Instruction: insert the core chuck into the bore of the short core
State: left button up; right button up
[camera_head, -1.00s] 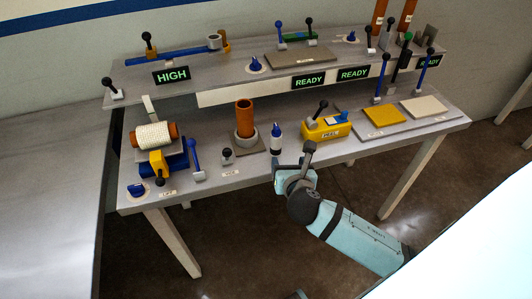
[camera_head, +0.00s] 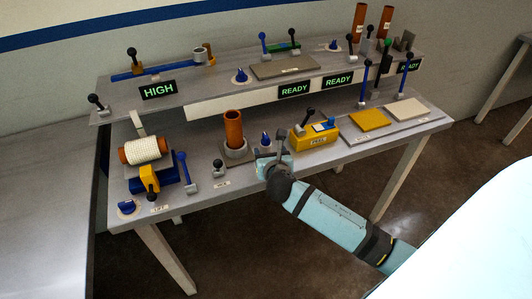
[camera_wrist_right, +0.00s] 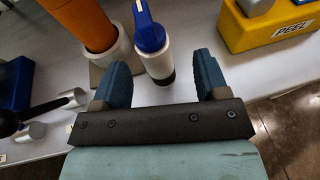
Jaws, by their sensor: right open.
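The core chuck, which I take to be the upright piece with a blue top, white body and black lower end, stands on the lower bench, mostly hidden in the head view (camera_head: 266,140). In the right wrist view the core chuck (camera_wrist_right: 154,50) lies ahead, between the lines of the two fingers. The orange-brown tube (camera_head: 234,130), likely the short core, stands upright in a grey ring holder just left of it; it also shows in the wrist view (camera_wrist_right: 92,22). My right gripper (camera_wrist_right: 162,76) is open and empty, close in front of the chuck. My left gripper is out of view.
A yellow PEEL box (camera_head: 312,138) stands right of the chuck. A small black-knobbed lever (camera_head: 218,169) is left of the tube holder. A wound roll (camera_head: 146,150) sits farther left. Yellow (camera_head: 369,119) and white (camera_head: 408,109) plates lie at the right.

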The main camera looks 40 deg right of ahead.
aim_at(267, 149)
jog(key=x, duration=0.4)
jog(key=shift+w+a+r, duration=0.15)
jog(key=shift+a, duration=0.05)
jog(key=c, duration=1.1)
jog(key=shift+r, duration=0.15)
jog(key=shift+c, duration=0.2)
